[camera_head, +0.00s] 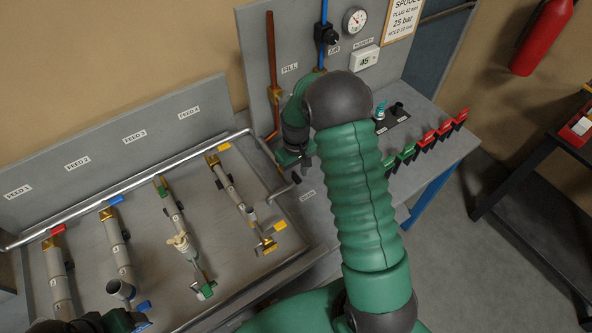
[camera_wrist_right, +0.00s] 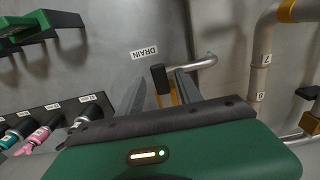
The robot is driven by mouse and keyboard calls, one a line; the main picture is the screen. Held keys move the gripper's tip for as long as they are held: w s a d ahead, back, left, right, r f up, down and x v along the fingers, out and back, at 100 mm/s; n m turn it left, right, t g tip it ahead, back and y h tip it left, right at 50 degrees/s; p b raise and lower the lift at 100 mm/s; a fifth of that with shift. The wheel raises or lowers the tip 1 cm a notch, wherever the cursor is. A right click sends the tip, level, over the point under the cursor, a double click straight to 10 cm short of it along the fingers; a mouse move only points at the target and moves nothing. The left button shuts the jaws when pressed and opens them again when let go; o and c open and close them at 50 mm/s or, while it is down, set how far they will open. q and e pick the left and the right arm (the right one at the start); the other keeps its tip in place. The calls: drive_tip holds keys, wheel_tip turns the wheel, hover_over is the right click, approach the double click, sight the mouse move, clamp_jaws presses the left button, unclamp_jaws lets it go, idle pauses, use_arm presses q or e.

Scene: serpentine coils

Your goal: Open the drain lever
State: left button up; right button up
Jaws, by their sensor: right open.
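The drain lever (camera_wrist_right: 158,77) shows in the right wrist view as a black grip on a yellow-orange stem, below the DRAIN label (camera_wrist_right: 144,53). My right gripper (camera_wrist_right: 162,88) is open, with one grey finger on each side of the lever. I cannot tell how deep the lever sits between them; no contact is clear. In the head view my right gripper (camera_head: 298,166) is low over the panel near the grey drain pipe (camera_head: 284,188), and it hides the lever there. My left gripper (camera_head: 115,321) is partly cut off at the bottom left, its jaws unclear.
Several feed pipes with coloured valve handles, such as the yellow-handled one (camera_head: 235,190), lie on the tray to the left. Green and red clips (camera_head: 428,138) line the bench's right edge. Hose fittings (camera_wrist_right: 50,128) sit left of my right gripper. A gauge (camera_head: 354,20) is behind.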

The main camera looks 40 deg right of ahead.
sight(296, 177)
drive_tip(key=shift+w+r, duration=0.1)
drive_tip(key=shift+r, duration=0.2)
wheel_tip(296, 177, up, 16)
drive_tip(key=b, duration=0.2)
